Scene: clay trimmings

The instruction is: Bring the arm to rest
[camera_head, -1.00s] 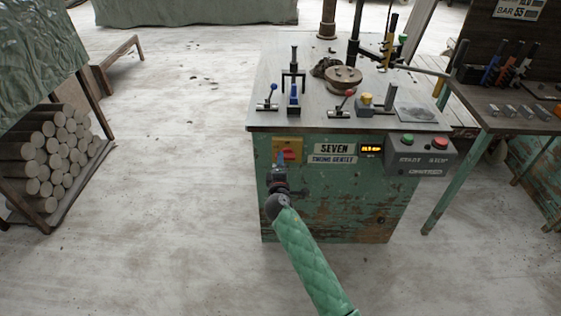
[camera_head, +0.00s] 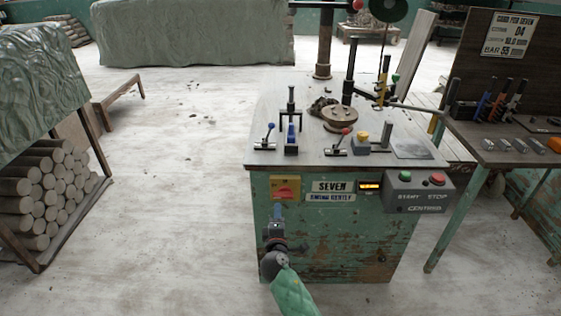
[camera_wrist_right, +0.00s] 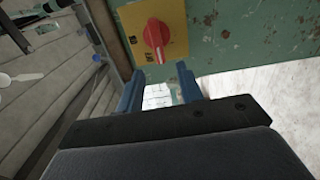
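My right arm comes up from the bottom of the head view. Its gripper (camera_head: 278,212) is just below the yellow switch plate (camera_head: 285,181) on the front of the green machine. In the right wrist view, the two blue fingers of this gripper (camera_wrist_right: 158,76) stand apart with nothing held between them. The red knob (camera_wrist_right: 156,33) on the yellow plate shows beyond the fingertips, clear of them. My left gripper is not in view.
The green machine (camera_head: 330,240) has levers, a round wooden disc (camera_head: 339,116) and a start-stop box (camera_head: 419,190). A tool bench (camera_head: 500,150) stands at right, a rack of clay logs (camera_head: 40,195) at left. The floor between rack and machine is clear.

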